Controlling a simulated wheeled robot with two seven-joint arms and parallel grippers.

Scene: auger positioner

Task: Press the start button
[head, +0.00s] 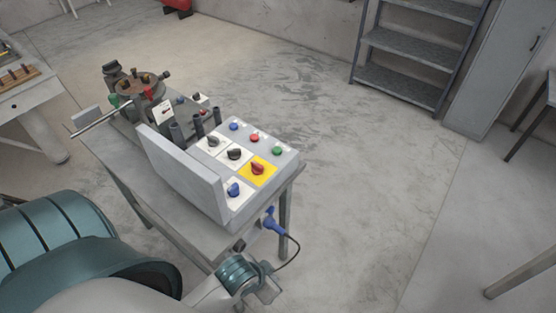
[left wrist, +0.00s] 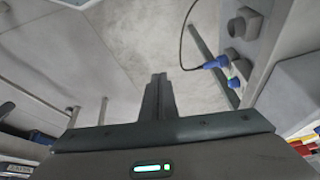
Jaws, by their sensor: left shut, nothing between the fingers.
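The control panel (head: 220,172) sits on a grey table in the head view. Its far-right row has a blue button (head: 234,126), a red button (head: 254,138) and a green button (head: 277,151). No label is readable, so I cannot tell by text which is the start button. My left gripper (left wrist: 159,77) is shut and empty in the left wrist view, fingers together over bare floor. In the head view my left wrist is in front of the table's near end, below the panel and apart from the buttons. My right gripper is not in view.
The panel also carries black knobs (head: 235,153), a red switch on yellow (head: 257,169) and a blue knob (head: 234,189). A blue plug (head: 272,221) with a cable sticks out beside the table's near end. The positioner (head: 142,88) stands behind.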

